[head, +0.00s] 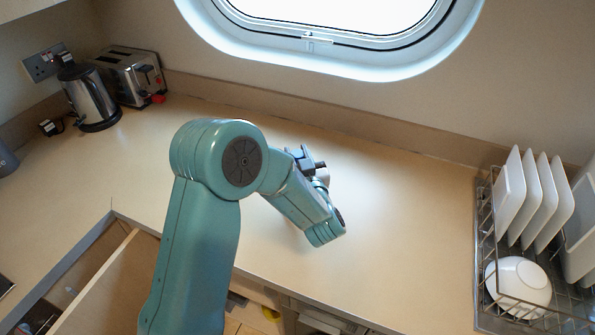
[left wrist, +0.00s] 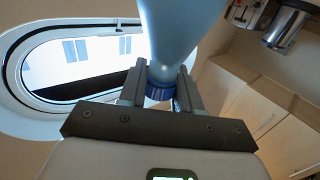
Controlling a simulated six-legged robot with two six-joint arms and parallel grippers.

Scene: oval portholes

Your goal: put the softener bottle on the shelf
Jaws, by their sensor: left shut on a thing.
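My left gripper (head: 308,160) is partly hidden behind my own teal arm in the head view, above the middle of the counter. In the left wrist view its two dark fingers (left wrist: 161,82) are shut on the softener bottle (left wrist: 182,25), at its dark blue cap end. The bottle is pale blue and smooth, and its body runs out of the top of the picture. In the head view I cannot make out the bottle; my arm hides that spot. No shelf can be made out in either view. My right gripper is in neither view.
A kettle (head: 91,98) and a toaster (head: 133,76) stand at the back left. A wire dish rack (head: 483,255) with white plates (head: 511,195) and a bowl (head: 518,285) is at the right. An open drawer (head: 110,285) is at front left. The counter (head: 405,215) between is clear.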

